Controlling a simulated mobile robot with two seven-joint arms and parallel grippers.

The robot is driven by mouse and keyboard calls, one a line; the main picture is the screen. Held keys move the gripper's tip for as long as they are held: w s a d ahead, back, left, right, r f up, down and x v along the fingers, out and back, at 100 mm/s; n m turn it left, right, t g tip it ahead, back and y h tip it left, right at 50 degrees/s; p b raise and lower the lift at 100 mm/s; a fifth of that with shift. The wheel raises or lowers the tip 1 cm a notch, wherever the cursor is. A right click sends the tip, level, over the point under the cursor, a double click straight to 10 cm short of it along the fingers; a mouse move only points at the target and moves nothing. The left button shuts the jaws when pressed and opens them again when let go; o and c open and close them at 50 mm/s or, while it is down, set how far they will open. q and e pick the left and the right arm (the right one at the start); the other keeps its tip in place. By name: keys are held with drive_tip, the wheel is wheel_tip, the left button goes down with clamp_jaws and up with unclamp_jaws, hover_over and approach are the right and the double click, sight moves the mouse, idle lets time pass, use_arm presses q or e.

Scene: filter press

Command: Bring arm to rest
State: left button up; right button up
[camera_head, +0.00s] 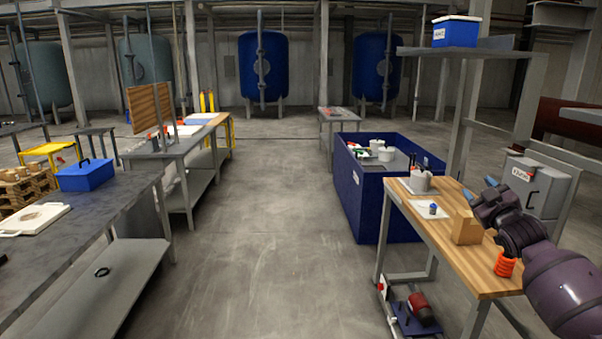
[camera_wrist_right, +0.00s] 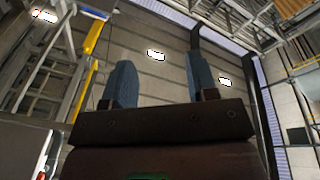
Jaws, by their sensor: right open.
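My right arm (camera_head: 565,290) comes in from the lower right in the head view, over the right end of the wooden-topped table. My right gripper (camera_head: 478,190) is raised above that table and points away from me, up and to the left. In the right wrist view its two blue fingers (camera_wrist_right: 160,85) stand wide apart with nothing between them. My left gripper is not in the head view.
A grey cabinet (camera_head: 545,190) and a shelf post (camera_head: 462,110) are close to my right gripper. The middle floor is clear.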

drive_tip(key=s+a+f+m+g, duration=0.1)
drive_tip(key=s+a+f+g, duration=0.1)
drive_tip(key=s+f, duration=0.5)
drive_tip(key=s+a+f+g+h, duration=0.1)
drive_tip(key=s+a+f+g, duration=0.15)
drive_tip(key=f, duration=0.85)
drive_tip(key=s+a+f+m+g, duration=0.1)
drive_tip(key=s+a+f, duration=0.1)
drive_tip(key=s+f, duration=0.6)
drive_tip(key=s+a+f+m+g, duration=0.1)
drive_tip(key=s+a+f, duration=0.2)
drive_tip(key=s, duration=0.6)
drive_tip(key=s+a+f+m+g, duration=0.1)
drive_tip(key=s+a+f, duration=0.3)
drive_tip(key=s, duration=0.4)
drive_tip(key=s+a+f+m+g, duration=0.1)
drive_tip(key=s+a+f+m, duration=0.1)
drive_tip(key=s+f, duration=0.4)
drive_tip(key=s+a, duration=0.1)
drive_tip(key=s, duration=0.2)
drive_tip(key=shift+s+a+m, duration=0.15)
drive_tip(key=shift+s+m, duration=0.15)
drive_tip(key=shift+c, duration=1)
